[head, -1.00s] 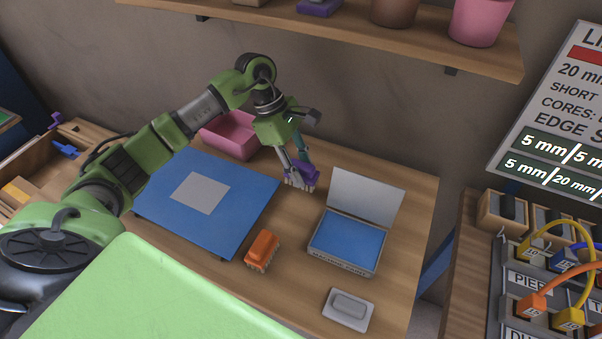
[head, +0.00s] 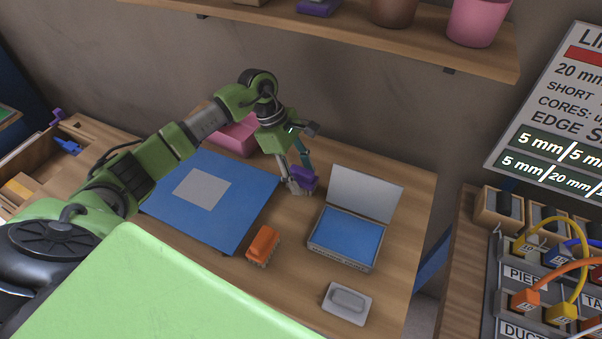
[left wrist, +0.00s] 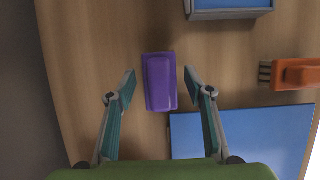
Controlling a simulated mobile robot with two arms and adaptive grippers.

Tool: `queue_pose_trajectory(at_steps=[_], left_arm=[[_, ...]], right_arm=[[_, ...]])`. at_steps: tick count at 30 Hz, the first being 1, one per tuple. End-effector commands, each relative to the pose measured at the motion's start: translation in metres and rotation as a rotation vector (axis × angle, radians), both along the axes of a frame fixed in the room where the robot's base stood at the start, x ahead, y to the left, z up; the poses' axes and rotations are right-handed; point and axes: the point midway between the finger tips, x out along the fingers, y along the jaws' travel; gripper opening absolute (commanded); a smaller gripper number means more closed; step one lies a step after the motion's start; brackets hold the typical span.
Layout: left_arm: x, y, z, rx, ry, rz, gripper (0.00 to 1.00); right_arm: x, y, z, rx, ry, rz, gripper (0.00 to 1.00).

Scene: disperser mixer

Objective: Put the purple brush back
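The purple brush (head: 304,179) is on the wooden table, left of the open case and near the table's back. In the left wrist view the brush (left wrist: 160,82) lies between my fingertips, its long side running along the fingers. My left gripper (head: 298,185) is low over it, with its fingers on either side. In the left wrist view the left gripper (left wrist: 160,84) is open, with a small gap between the brush and each finger. The right gripper is not in view.
An orange brush (head: 262,246), blue mat (head: 240,205), pink bin (head: 236,137), open case with a blue pad (head: 346,239) and grey dish (head: 346,303) share the table. A shelf (head: 400,38) above carries pots and a purple item (head: 318,6). Bare table lies right of the case.

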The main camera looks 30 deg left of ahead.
Motion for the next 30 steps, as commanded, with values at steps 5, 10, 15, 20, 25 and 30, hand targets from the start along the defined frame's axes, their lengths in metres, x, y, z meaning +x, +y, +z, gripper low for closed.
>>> queue_pose_trajectory(at_steps=[5,10,15,20,25,30], left_arm=[[0.0,0.0,0.003,0.0,0.0,0.0,0.48],[0.001,0.009,0.021,0.002,-0.005,0.0,0.48],[0.0,0.021,0.048,0.001,-0.005,0.002,0.48],[-0.001,0.027,0.066,0.0,-0.002,0.0,0.48],[-0.002,0.029,0.072,0.0,0.0,0.0,0.48],[-0.002,0.029,0.072,0.0,0.0,0.0,0.48]], right_arm=[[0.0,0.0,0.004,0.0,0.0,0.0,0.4],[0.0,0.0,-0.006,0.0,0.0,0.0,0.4],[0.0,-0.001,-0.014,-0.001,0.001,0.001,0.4],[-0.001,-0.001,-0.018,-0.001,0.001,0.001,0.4],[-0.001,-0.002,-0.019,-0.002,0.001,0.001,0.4],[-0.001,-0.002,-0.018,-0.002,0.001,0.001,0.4]])
